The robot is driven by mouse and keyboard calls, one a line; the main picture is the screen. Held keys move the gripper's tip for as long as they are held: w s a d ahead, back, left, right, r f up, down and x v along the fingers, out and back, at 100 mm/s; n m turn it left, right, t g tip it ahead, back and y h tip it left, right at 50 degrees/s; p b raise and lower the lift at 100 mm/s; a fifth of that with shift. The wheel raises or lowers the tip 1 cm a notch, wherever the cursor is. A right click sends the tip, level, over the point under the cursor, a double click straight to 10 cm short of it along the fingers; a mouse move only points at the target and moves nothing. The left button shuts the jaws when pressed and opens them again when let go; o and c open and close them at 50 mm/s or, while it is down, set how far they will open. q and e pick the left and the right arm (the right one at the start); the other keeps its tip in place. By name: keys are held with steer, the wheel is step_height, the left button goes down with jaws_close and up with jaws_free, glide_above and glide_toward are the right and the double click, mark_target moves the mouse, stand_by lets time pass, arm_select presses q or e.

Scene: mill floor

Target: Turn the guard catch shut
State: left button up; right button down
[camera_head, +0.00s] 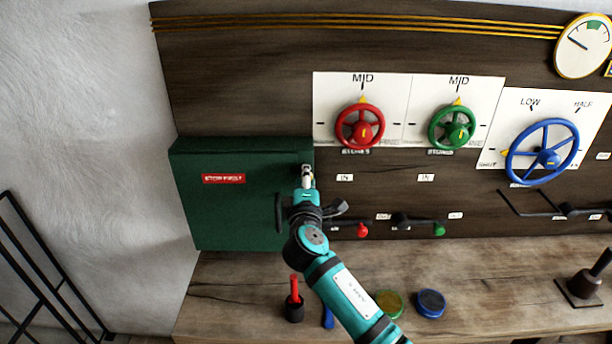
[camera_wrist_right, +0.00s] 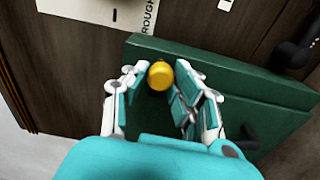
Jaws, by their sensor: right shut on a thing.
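The guard is a dark green box (camera_head: 225,215) with a red label, on the left of the panel. Its front looks closed, with a dark handle (camera_head: 278,212) near its right side. My right gripper (camera_head: 307,172) is at the box's upper right corner. In the right wrist view the gripper (camera_wrist_right: 153,92) has its fingers on either side of a round yellow knob (camera_wrist_right: 160,75), the catch, at the edge of the green box (camera_wrist_right: 235,75). It is shut on this knob. In the head view the knob is hidden behind the gripper. My left gripper is not in view.
Red (camera_head: 360,127), green (camera_head: 452,127) and blue (camera_head: 542,151) handwheels are on the panel to the right. Levers with red and green knobs stick out below. A red-handled tool (camera_head: 294,300) in a dark holder and small round containers (camera_head: 430,303) stand on the wooden bench (camera_head: 490,285).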

steer(key=shift+n, duration=0.4)
steer(key=c, duration=1.1)
jaws_free()
steer(key=shift+a, duration=0.1)
steer(key=shift+s, duration=0.1)
steer(key=s, duration=1.2)
steer(key=shift+w, duration=0.1)
